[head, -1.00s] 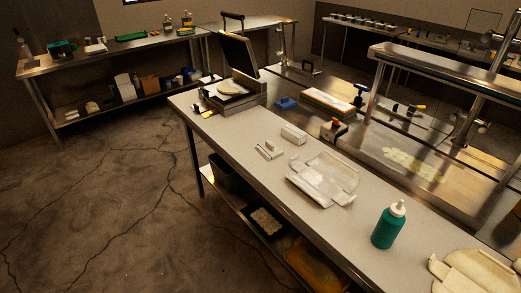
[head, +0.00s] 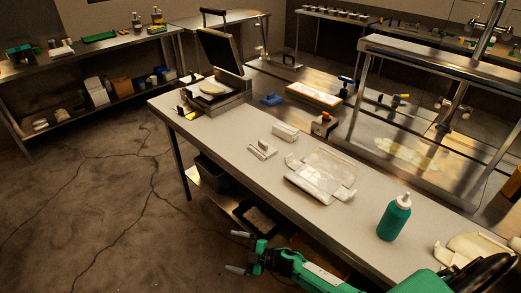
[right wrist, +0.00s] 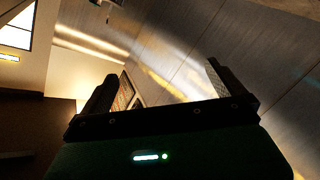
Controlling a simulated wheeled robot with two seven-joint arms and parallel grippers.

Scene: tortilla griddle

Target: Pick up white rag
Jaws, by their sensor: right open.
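My right gripper (head: 238,252) is open and empty, low in front of the long table's near edge, over the floor side. In the right wrist view its two dark fingers (right wrist: 160,88) stand wide apart with nothing between them. A small white folded-looking item (head: 285,132) and a pale item beside it (head: 262,151) lie on the table; I cannot tell for sure which is the white rag. Both are well apart from the gripper, farther back. My left gripper is not in view.
A lower shelf holds a dark bin (head: 213,172). Floor at left is clear.

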